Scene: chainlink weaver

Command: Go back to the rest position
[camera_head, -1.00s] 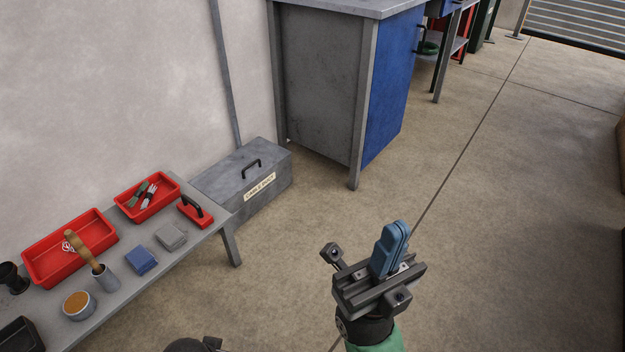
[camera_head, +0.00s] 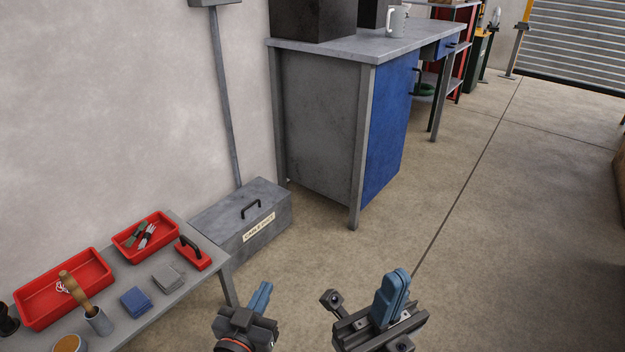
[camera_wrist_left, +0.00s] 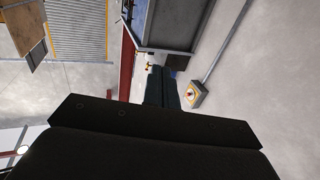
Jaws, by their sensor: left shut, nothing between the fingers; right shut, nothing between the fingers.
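My left gripper (camera_head: 261,298) is low in the head view, left of centre, with its blue fingers together and nothing between them. In the left wrist view its dark fingers (camera_wrist_left: 162,88) are also together and empty. My right gripper (camera_head: 393,292) is to the right of it in the head view, its blue fingers pressed together and empty. Both grippers are apart from each other and appear over bare floor.
A workbench with a blue side (camera_head: 390,135) stands further back. The floor at right is clear.

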